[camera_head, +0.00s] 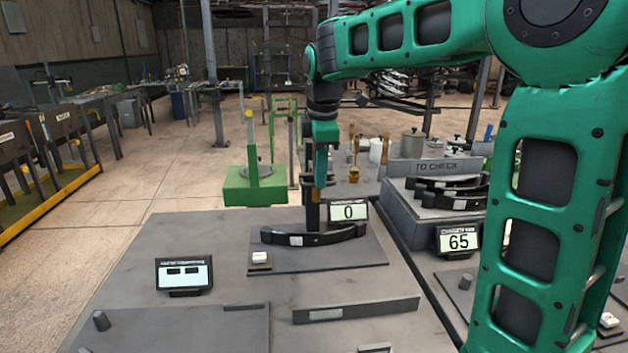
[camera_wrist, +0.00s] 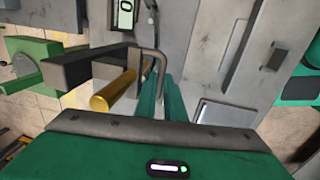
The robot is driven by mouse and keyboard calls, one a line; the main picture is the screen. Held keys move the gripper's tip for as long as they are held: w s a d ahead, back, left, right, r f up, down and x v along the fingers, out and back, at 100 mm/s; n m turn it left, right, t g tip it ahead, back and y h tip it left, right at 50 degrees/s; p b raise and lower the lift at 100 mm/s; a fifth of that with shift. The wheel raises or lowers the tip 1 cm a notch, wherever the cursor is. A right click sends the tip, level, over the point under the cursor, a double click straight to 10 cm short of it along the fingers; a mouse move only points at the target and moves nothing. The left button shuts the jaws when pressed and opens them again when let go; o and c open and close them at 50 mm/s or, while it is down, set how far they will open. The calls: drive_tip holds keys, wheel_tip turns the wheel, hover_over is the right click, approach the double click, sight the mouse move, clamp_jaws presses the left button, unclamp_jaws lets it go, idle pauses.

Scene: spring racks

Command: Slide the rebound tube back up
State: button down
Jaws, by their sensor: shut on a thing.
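The rebound tester's dark post (camera_head: 312,200) stands behind a black curved leaf spring (camera_head: 318,236) on a grey plate. The rebound tube appears to be the brass tube (camera_wrist: 115,92) beside the tester's black block (camera_wrist: 85,66) in the wrist view. A thin bent grey rod (camera_wrist: 150,50) runs from near the block to between my fingers. My gripper (camera_head: 319,182) points down at the post, and its teal fingers (camera_wrist: 162,98) show in the wrist view. They are shut, seemingly on this rod as the tube's handle; the exact contact is hidden.
A "TO CHECK" rack (camera_head: 410,218) holds several leaf springs. A third display (camera_head: 184,274) stands left. The bench between it and the plate is clear.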

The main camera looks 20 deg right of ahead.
drive_tip(key=shift+w+r, duration=0.2)
drive_tip(key=shift+r, duration=0.2)
drive_tip(key=c, duration=1.8)
unclamp_jaws()
drive_tip(key=shift+s, duration=0.15)
drive_tip(key=shift+c, duration=0.2)
drive_tip(key=shift+f, duration=0.1)
wheel_tip(320, 180, up, 10)
drive_tip(key=s, duration=0.1)
drive_tip(key=shift+s+a+r, duration=0.2)
drive_tip(key=shift+s+r, duration=0.05)
drive_tip(key=shift+s, duration=0.1)
drive_tip(key=shift+s+f, duration=0.1)
